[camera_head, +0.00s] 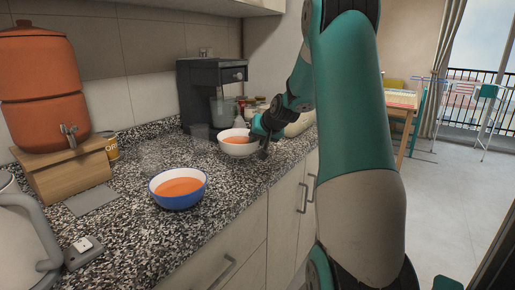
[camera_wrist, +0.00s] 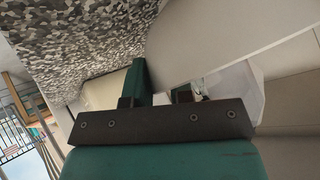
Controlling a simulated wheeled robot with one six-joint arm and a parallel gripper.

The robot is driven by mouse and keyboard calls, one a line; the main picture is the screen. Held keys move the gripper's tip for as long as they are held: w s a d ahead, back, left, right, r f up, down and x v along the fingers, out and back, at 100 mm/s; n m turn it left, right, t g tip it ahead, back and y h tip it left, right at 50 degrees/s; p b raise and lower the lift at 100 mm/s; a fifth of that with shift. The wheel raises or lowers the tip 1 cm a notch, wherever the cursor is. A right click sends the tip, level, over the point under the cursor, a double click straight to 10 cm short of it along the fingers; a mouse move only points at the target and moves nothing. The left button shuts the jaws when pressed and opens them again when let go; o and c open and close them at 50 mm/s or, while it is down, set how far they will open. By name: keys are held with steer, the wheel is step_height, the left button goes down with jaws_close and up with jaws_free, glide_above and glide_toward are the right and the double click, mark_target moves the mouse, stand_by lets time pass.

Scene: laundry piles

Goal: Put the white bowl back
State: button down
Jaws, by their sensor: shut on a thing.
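The white bowl (camera_head: 234,151) with orange contents is at the counter's front part, before the coffee machine, in the head view. My gripper (camera_head: 258,142) is at its right side and is shut on its rim. The bowl looks about level; I cannot tell whether its base touches the counter. In the wrist view my gripper (camera_wrist: 160,88) shows from close up, its fingers partly hidden by its own dark bar.
A blue bowl (camera_head: 180,200) with orange contents stands nearer on the speckled counter (camera_head: 150,245). A black coffee machine (camera_head: 200,90) stands behind, an orange dispenser (camera_head: 42,85) on a wooden stand (camera_head: 65,172) at left, and a kettle (camera_head: 20,235) at front left.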

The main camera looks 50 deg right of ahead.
steer(key=shift+f, duration=1.45)
steer(key=c, duration=1)
jaws_free()
steer(key=shift+f, duration=0.15)
steer(key=v, duration=1.2)
steer(key=a+n+g+y, duration=0.3)
steer(key=a+n+y, duration=0.4)
steer(key=a, duration=2.3)
steer(key=s+a+f+n+g, duration=0.2)
steer(key=s+a+n+g, duration=0.4)
steer(key=s+a, duration=0.9)
steer(key=s+n, duration=0.1)
steer(key=n, duration=0.2)
steer(key=shift+s+f, duration=0.3)
steer(key=shift+f, duration=0.1)
